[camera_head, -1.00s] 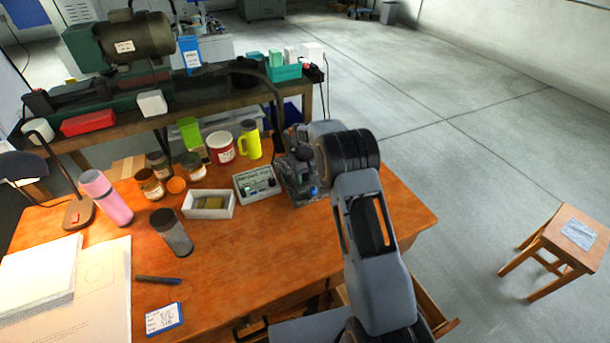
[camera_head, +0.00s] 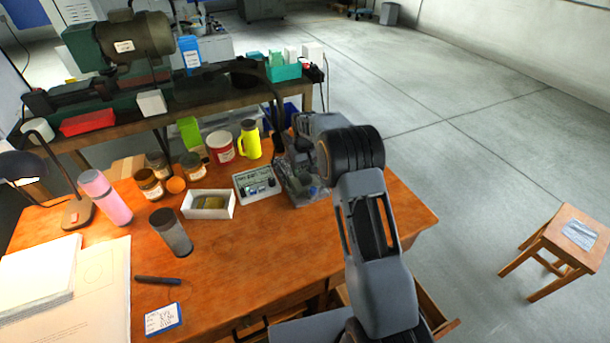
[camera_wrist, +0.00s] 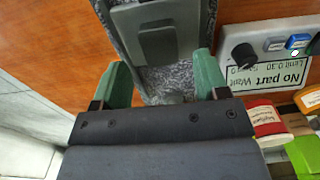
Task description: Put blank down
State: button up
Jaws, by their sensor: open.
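My gripper (camera_wrist: 163,82) is open in the wrist view, with its two green fingertips apart. A flat grey block (camera_wrist: 158,44) lies just beyond the fingertips, on a grey fixture with a speckled stone-like surface (camera_wrist: 172,75). I cannot tell for certain whether this block is the blank. No part is gripped between the fingers. In the head view the fixture (camera_head: 308,194) stands on the wooden table, partly hidden by my arm. The control box (camera_head: 256,184) stands left of the fixture; its label reading "No part" (camera_wrist: 283,73) shows in the wrist view.
A white open box (camera_head: 231,212) with a dull block in it stands left of the control box. A yellow mug (camera_head: 249,140), a red-and-white tub (camera_head: 220,148) and several jars stand behind. The table's front middle (camera_head: 240,260) is clear. A wooden stool (camera_head: 560,245) stands at right.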

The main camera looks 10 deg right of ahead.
aim_at(305, 178)
jog(key=s+r+t, duration=0.1)
jog(key=s+r, duration=0.3)
jog(key=r, duration=0.4)
jog(key=s+r, duration=0.3)
jog(key=r, duration=0.4)
jog(key=s+m+t, duration=0.2)
jog(key=s, duration=2.2)
jog(key=shift+s+a+t, duration=0.2)
jog(key=shift+s+t, duration=0.1)
jog(key=shift+s, duration=0.1)
jog(key=shift+f, duration=0.1)
jog(key=shift+r+p, duration=0.3)
jog(key=shift+r, duration=0.3)
jog(key=shift+f, duration=0.15)
